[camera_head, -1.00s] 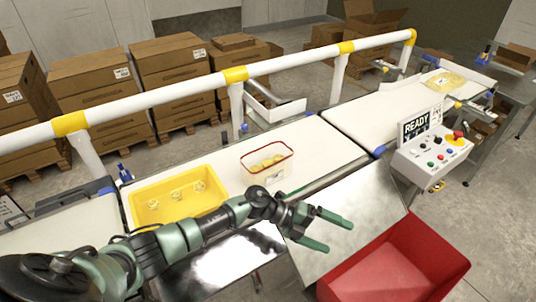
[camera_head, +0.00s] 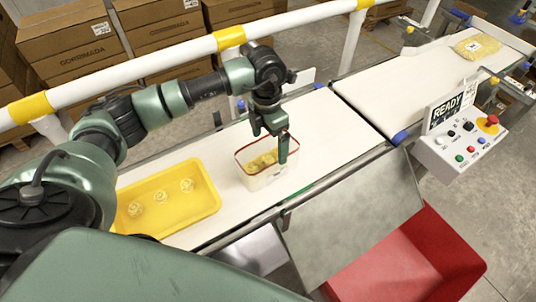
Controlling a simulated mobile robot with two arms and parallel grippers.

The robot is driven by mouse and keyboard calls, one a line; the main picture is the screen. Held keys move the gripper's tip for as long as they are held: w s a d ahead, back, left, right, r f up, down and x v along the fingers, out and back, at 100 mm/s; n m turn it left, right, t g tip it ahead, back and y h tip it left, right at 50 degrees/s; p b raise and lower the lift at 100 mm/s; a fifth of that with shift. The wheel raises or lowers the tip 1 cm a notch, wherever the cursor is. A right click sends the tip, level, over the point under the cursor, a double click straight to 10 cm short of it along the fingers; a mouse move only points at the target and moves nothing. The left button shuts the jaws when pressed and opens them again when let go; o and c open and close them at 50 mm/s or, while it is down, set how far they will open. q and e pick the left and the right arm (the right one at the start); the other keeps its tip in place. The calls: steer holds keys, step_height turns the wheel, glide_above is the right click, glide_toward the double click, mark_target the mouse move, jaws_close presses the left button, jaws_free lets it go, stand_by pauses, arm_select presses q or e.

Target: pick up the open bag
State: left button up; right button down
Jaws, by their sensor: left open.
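A flat yellow bag (camera_head: 476,46) with a white label lies on the far part of the belt at the upper right. I cannot tell from here whether it is open. My left gripper (camera_head: 272,143) is open and points down at a white tub (camera_head: 266,178) with a red rim on the near belt. The tub holds yellow pieces, and a finger hides part of its far right side. I cannot tell whether the finger touches the tub. The left gripper is far from the yellow bag. My right gripper is not in view.
A yellow tray (camera_head: 205,213) with several pale round pieces sits left of the tub. A red bin (camera_head: 440,255) and a slanted metal plate (camera_head: 350,220) are in front. A control box (camera_head: 460,148) reads READY. A white-and-yellow rail (camera_head: 300,22) runs behind the belt.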

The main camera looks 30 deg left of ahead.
mark_target(268, 155)
arm_select(q)
steer(key=shift+w+a+f+b, duration=0.3)
steer(key=shift+f, duration=0.2)
steer(key=shift+w+a+f+b, duration=0.25)
steer(key=shift+a+f+b, duration=0.05)
steer(key=shift+f, duration=0.2)
steer(key=shift+s+y, duration=0.15)
steer(key=shift+y, duration=0.15)
steer(key=shift+s, duration=0.15)
steer(key=shift+d+f, duration=0.1)
steer(key=shift+f, duration=0.3)
steer(key=f+p, duration=0.1)
steer(key=f, duration=0.1)
steer(key=f+p, duration=0.2)
steer(key=f, duration=0.1)
steer(key=shift+w+f, duration=0.2)
steer(key=shift+f, duration=0.7)
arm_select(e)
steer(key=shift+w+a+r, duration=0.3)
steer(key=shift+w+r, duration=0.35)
arm_select(q)
steer(key=shift+w+r, duration=0.1)
steer(key=c, duration=1.4)
steer(key=shift+o, duration=0.2)
